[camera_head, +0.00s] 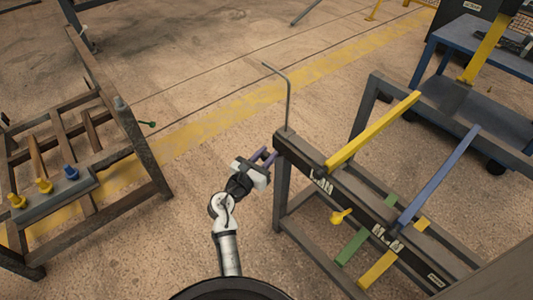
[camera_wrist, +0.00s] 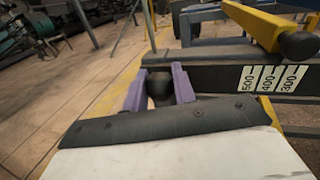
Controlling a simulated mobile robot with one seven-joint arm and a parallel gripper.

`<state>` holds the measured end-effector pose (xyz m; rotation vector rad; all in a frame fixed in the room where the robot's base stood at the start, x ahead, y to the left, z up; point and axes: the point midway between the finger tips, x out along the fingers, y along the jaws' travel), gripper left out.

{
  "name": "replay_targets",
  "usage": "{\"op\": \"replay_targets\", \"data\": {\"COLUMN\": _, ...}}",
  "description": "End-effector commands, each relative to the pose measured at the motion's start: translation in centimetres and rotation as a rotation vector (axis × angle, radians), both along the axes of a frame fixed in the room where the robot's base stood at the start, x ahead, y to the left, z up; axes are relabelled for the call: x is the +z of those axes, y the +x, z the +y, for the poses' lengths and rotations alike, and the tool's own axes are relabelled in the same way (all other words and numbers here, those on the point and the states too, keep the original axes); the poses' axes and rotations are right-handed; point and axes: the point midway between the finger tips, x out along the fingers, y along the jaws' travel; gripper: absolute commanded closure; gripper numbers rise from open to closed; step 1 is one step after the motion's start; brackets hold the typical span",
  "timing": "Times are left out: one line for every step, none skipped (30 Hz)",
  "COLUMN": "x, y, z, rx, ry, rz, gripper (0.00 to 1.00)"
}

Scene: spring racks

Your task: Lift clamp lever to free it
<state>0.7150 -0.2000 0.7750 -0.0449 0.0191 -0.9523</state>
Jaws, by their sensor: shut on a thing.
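My gripper (camera_head: 265,157) is at the near left corner of the dark metal rack (camera_head: 345,196) on the right. Its two purple fingers also show in the wrist view (camera_wrist: 163,72). They are closed on both sides of a round black knob (camera_wrist: 160,88), which appears to be the clamp lever's end. The lever's shaft is hidden behind the knob and fingers. In the head view the knob is hidden by my gripper.
A thin bent rod (camera_head: 289,103) stands upright at the rack's corner, close to my gripper. A yellow bar (camera_head: 372,131) and a blue bar (camera_head: 438,180) cross the rack. Another rack (camera_head: 135,150) stands left. Floor between the racks is clear.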

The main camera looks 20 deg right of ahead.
Motion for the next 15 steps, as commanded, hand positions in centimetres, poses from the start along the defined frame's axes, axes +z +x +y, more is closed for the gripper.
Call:
{"op": "replay_targets", "data": {"x": -0.43, "y": -0.06, "z": 0.17, "rx": 0.002, "ry": 0.006, "rz": 0.006, "gripper": 1.0}}
{"op": "replay_targets", "data": {"x": -0.44, "y": -0.06, "z": 0.18, "rx": 0.002, "ry": 0.007, "rz": 0.006, "gripper": 0.71}}
{"op": "replay_targets", "data": {"x": -0.44, "y": -0.06, "z": 0.17, "rx": 0.002, "ry": 0.005, "rz": 0.006, "gripper": 0.66}}
{"op": "replay_targets", "data": {"x": -0.43, "y": -0.06, "z": 0.17, "rx": 0.002, "ry": 0.006, "rz": 0.006, "gripper": 0.62}}
{"op": "replay_targets", "data": {"x": -0.4, "y": -0.06, "z": 0.15, "rx": 0.002, "ry": 0.006, "rz": 0.006, "gripper": 0.58}}
{"op": "replay_targets", "data": {"x": -0.37, "y": -0.05, "z": 0.14, "rx": 0.002, "ry": 0.005, "rz": 0.005, "gripper": 0.53}}
{"op": "replay_targets", "data": {"x": -0.35, "y": -0.05, "z": 0.12, "rx": 0.001, "ry": 0.005, "rz": 0.005, "gripper": 0.53}}
{"op": "replay_targets", "data": {"x": -0.33, "y": -0.04, "z": 0.12, "rx": 0.001, "ry": 0.004, "rz": 0.004, "gripper": 0.53}}
{"op": "replay_targets", "data": {"x": -0.3, "y": -0.04, "z": 0.1, "rx": 0.001, "ry": 0.004, "rz": 0.004, "gripper": 0.53}}
{"op": "replay_targets", "data": {"x": -0.29, "y": -0.04, "z": 0.1, "rx": 0.001, "ry": 0.004, "rz": 0.004, "gripper": 0.53}}
{"op": "replay_targets", "data": {"x": -0.27, "y": -0.04, "z": 0.1, "rx": 0.001, "ry": 0.004, "rz": 0.004, "gripper": 0.53}}
{"op": "replay_targets", "data": {"x": -0.26, "y": -0.04, "z": 0.08, "rx": 0.001, "ry": 0.004, "rz": 0.004, "gripper": 0.53}}
{"op": "replay_targets", "data": {"x": -0.25, "y": -0.04, "z": 0.08, "rx": 0.001, "ry": 0.004, "rz": 0.004, "gripper": 0.53}}
{"op": "replay_targets", "data": {"x": -0.25, "y": -0.05, "z": 0.11, "rx": 0.001, "ry": 0.004, "rz": 0.004, "gripper": 0.53}}
{"op": "replay_targets", "data": {"x": -0.27, "y": -0.1, "z": 0.2, "rx": 0.001, "ry": 0.004, "rz": 0.004, "gripper": 0.53}}
